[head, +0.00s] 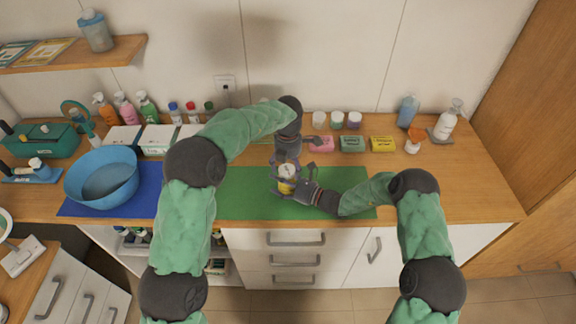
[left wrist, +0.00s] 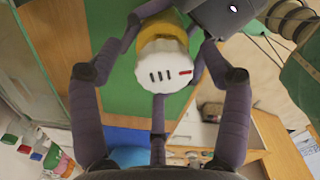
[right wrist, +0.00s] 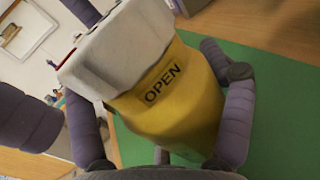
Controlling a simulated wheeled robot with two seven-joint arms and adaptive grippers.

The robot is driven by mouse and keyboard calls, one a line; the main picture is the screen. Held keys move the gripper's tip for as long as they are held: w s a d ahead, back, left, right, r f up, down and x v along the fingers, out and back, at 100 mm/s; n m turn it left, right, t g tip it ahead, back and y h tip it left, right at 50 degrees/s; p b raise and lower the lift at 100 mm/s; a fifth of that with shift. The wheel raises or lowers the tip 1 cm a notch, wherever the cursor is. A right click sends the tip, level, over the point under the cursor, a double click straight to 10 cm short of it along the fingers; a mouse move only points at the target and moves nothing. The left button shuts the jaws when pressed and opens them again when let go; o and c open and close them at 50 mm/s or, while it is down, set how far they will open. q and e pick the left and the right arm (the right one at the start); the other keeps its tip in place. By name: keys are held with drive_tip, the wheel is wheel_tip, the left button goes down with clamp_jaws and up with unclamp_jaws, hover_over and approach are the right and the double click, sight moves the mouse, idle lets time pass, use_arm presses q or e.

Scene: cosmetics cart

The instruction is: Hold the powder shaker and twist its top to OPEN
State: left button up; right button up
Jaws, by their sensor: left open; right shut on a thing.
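The powder shaker (head: 286,187) has a yellow body and a white top (left wrist: 163,68). It stands over the green mat in the head view. My right gripper (head: 284,190) is shut on its yellow body from the right. The right wrist view shows the body (right wrist: 185,100) close up with the black word OPEN under the white top (right wrist: 115,45). My left gripper (head: 288,163) is open above the shaker, its fingers spread around the top. In the left wrist view the top shows several dark slots and one red mark. I cannot tell whether the left fingers touch it.
The green mat (head: 240,195) lies at the counter's front, with a blue mat (head: 75,208) and blue basin (head: 102,178) to the left. Soap boxes (head: 352,144), jars and bottles line the back. The counter right of the green mat is clear.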

sight(289, 169)
use_arm(q)
wheel_tip(289, 169, up, 12)
idle(0.5)
drive_tip(key=shift+s, duration=0.1)
drive_tip(key=shift+m, duration=0.6)
wheel_tip(289, 169, down, 12)
drive_tip(key=shift+f, duration=0.1)
drive_tip(key=shift+c, duration=0.3)
drive_tip(key=c, duration=1.1)
